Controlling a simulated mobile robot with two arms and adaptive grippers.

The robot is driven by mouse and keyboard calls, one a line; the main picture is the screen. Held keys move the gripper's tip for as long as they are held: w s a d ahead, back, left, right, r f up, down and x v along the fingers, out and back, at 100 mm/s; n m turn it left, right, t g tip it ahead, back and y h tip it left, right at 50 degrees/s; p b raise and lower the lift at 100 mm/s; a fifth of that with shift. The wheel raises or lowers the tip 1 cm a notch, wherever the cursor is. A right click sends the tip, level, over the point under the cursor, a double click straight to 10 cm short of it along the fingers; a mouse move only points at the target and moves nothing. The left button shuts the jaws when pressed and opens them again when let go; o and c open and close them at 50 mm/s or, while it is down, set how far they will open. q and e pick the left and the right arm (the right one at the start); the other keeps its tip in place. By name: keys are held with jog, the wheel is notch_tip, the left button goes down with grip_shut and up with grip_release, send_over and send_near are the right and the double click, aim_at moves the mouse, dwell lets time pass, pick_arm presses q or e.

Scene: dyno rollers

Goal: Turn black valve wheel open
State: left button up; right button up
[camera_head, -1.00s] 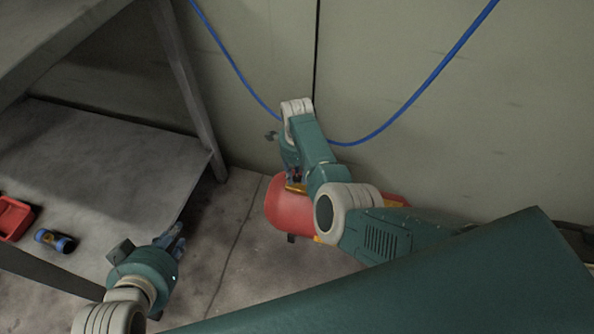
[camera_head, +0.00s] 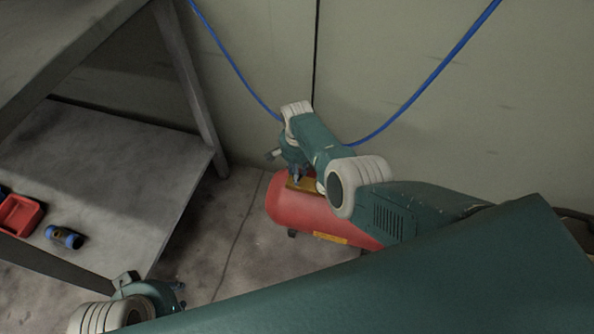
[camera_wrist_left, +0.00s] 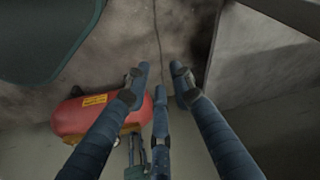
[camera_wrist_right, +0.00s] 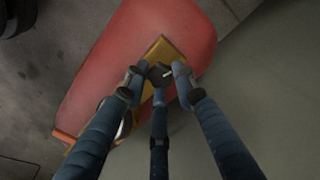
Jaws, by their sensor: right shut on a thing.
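A red tank (camera_head: 290,208) lies on the floor by the wall, with a yellow plate (camera_head: 304,184) on top. The small black valve wheel (camera_wrist_right: 160,74) sits over the yellow plate in the right wrist view. My right gripper (camera_wrist_right: 157,78) is shut on the black valve wheel from above. In the head view my right gripper (camera_head: 298,174) is over the tank's top and hides the wheel. My left gripper (camera_wrist_left: 162,82) is open and empty, away from the tank. It shows partly at the bottom left of the head view (camera_head: 179,295).
A grey shelf (camera_head: 110,185) stands at the left, with a red tray (camera_head: 20,214) and a blue cylindrical object (camera_head: 63,237) on it. A blue hose (camera_head: 425,85) hangs along the wall (camera_head: 420,120). Some floor (camera_head: 232,225) between shelf and tank is clear.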

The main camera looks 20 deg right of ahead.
jog(key=shift+n, duration=0.5)
jog(key=n, duration=0.2)
jog(key=shift+n, duration=0.4)
jog(key=n, duration=0.3)
jog(key=shift+p, duration=0.4)
jog(key=n, duration=0.6)
jog(key=shift+n, duration=1.5)
pick_arm(q)
jog(key=x, duration=0.4)
jog(key=shift+s+f, duration=0.15)
jog(key=shift+f, duration=0.05)
pick_arm(e)
jog(key=shift+n, duration=0.3)
pick_arm(q)
jog(key=shift+r, duration=0.1)
